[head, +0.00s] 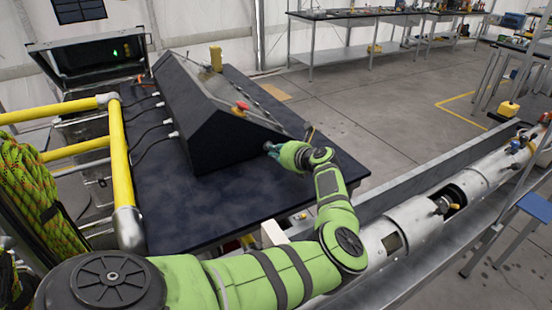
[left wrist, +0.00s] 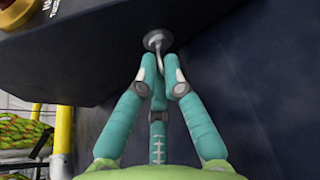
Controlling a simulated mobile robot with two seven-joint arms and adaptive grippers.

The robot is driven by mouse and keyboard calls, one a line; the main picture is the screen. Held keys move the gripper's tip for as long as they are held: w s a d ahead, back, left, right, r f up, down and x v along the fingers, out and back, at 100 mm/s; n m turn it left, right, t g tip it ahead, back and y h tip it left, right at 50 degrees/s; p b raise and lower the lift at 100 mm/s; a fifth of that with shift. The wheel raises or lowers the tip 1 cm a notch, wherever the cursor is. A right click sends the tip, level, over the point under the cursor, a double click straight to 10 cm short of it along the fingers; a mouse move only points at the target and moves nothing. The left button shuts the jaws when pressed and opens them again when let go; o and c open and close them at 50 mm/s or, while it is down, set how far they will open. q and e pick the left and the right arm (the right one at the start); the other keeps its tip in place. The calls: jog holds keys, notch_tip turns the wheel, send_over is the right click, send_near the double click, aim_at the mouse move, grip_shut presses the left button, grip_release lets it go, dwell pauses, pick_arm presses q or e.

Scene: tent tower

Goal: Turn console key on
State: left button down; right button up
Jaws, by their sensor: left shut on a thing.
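The black wedge-shaped console (head: 212,140) stands on a dark table, with its near end face towards my left gripper (head: 272,148). In the left wrist view, a round metal key fitting (left wrist: 157,39) sits on the dark console face (left wrist: 95,45), and a thin bent metal stem reaches from it to my fingers. The teal fingers of my left gripper (left wrist: 160,75) are closed together on the end of this stem. The fingertips hide the stem's end, so I cannot tell the key's exact angle. My right gripper is in neither view.
The dark table top (head: 190,220) is clear in front of the console. Yellow railings (head: 120,160) and coiled rope (head: 38,190) stand at the left. A red knob (head: 240,106) tops the console. A long white pipe assembly (head: 400,225) lies at the right.

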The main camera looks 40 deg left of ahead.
pick_arm(q)
jog(key=shift+a+f+m+g+b, duration=0.1)
jog(key=shift+f+m+g+b, duration=0.15)
jog(key=shift+m+g+b, duration=0.65)
jog(key=shift+r+m+y+b, duration=0.15)
jog(key=shift+m+y+b, duration=0.2)
jog(key=shift+b, duration=0.75)
jog(key=c, duration=1.3)
grip_release()
jog(key=shift+c, duration=0.2)
jog(key=shift+w+a, duration=0.1)
jog(key=shift+a, duration=0.05)
